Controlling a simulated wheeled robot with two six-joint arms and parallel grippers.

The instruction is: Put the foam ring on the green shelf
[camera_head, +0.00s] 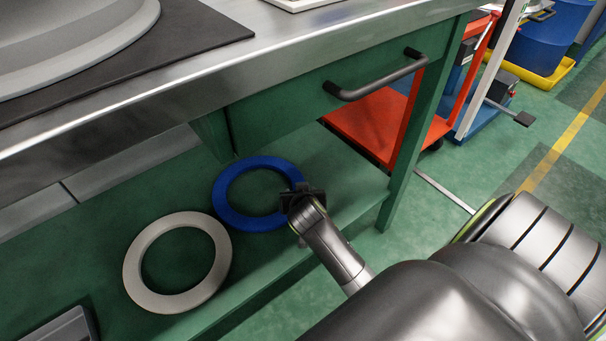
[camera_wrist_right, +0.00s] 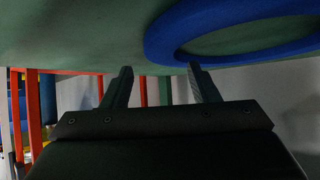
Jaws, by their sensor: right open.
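A blue ring (camera_head: 223,193) lies flat on the green shelf (camera_head: 110,215) under the bench. A pale grey-white ring (camera_head: 135,268) lies on the same shelf, to its left and nearer. Which of the two is foam I cannot tell by look. My right gripper (camera_head: 294,193) is at the right edge of the blue ring and hides a little of its rim. In the right wrist view my right gripper (camera_wrist_right: 160,70) is open, with the blue ring (camera_wrist_right: 160,40) just beyond its fingertips; whether they touch is unclear. My left gripper is not in view.
The steel bench top (camera_head: 270,40) and a drawer with a black handle (camera_head: 375,80) overhang the shelf. A green bench leg (camera_head: 405,165) stands right of my gripper. A grey object (camera_head: 60,325) sits at lower left. An orange cart (camera_head: 370,125) stands behind.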

